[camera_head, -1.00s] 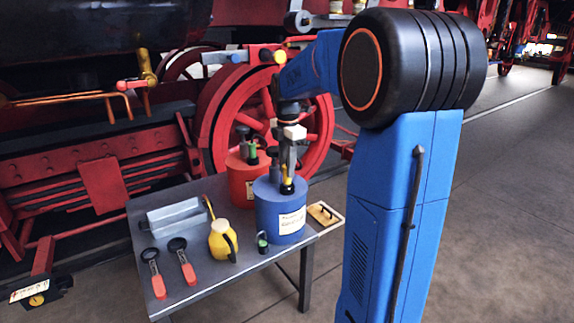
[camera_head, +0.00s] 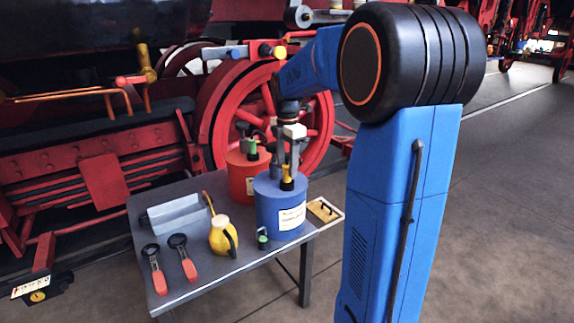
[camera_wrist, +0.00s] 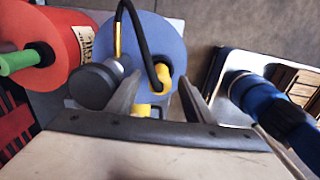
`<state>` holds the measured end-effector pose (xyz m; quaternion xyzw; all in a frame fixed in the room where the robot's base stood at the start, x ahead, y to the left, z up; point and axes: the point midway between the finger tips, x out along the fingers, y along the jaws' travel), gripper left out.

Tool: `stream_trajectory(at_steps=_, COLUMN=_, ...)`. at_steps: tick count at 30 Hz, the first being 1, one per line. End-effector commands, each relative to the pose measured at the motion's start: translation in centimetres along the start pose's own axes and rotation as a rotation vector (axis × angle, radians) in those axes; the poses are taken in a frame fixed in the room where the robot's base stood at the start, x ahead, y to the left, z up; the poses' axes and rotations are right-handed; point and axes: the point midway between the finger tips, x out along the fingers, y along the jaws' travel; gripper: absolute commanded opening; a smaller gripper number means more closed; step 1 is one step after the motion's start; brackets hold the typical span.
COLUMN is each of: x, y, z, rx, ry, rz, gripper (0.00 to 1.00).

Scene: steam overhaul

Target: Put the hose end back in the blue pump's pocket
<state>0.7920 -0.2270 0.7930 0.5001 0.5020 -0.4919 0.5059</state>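The blue pump (camera_head: 280,213) is a round blue can with a pale label, standing at the table's right edge. Its top also shows in the wrist view (camera_wrist: 120,28). A black hose (camera_wrist: 142,38) loops over the top to a yellow hose end (camera_wrist: 153,110) beside a dark round fitting on the lid. My gripper (camera_wrist: 160,85) is directly above the pump, with its fingers apart on either side of the hose end. I see a gap at the right finger; contact at the left is unclear. How deep the hose end sits in the pocket is hidden.
A red pump (camera_head: 243,178) with a green handle stands close behind left. A yellow oil can (camera_head: 222,238), two red-handled tools (camera_head: 182,257), a grey tray (camera_head: 178,216) and a small green-topped item (camera_head: 262,238) share the table (camera_head: 215,275). A wooden box (camera_head: 325,210) is at the right.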

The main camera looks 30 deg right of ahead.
Motion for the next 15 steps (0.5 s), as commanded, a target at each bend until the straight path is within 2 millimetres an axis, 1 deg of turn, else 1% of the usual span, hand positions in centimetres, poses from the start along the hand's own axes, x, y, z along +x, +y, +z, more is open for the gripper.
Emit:
stream_trajectory(at_steps=4, x=-0.2, y=0.0, z=0.0, rx=0.000, ry=0.000, rz=0.001, gripper=0.48)
stream_trajectory(at_steps=7, x=-1.1, y=0.1, z=0.0, rx=0.000, ry=-0.001, rz=0.002, gripper=0.48)
stream_trajectory(at_steps=11, x=-3.1, y=0.1, z=0.0, rx=0.000, ry=-0.001, rz=0.002, gripper=0.48)
stream_trajectory(at_steps=15, x=-5.9, y=0.1, z=0.0, rx=0.000, ry=-0.001, rz=0.004, gripper=0.48)
